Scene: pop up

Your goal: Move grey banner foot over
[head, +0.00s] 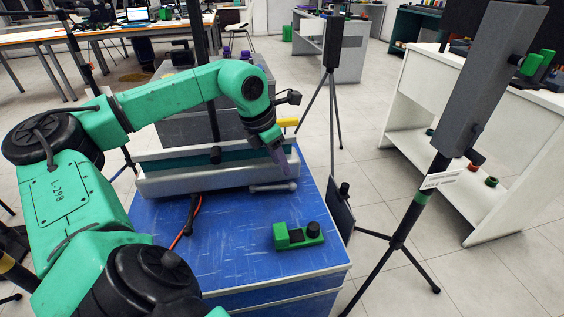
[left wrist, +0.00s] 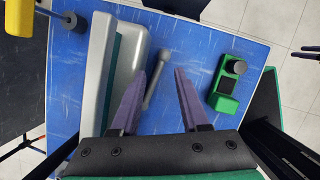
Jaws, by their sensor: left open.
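The grey banner foot (head: 272,187) is a short rod with a rounded end, lying on the blue top beside the long silver banner base (head: 200,184). My left gripper (head: 279,161) points down above the foot, its purple fingers spread and empty. In the left wrist view the foot (left wrist: 156,77) shows between the open fingers of the gripper (left wrist: 159,75), closer to the left finger. The silver base (left wrist: 100,75), with its teal strip, lies to the left of the fingers. My right gripper is not in view.
A green block with a black knob (head: 299,236) sits on the blue top (head: 240,260), right of the foot; it also shows in the left wrist view (left wrist: 227,82). Tripod stands (head: 401,232) rise on the right. The front of the top is clear.

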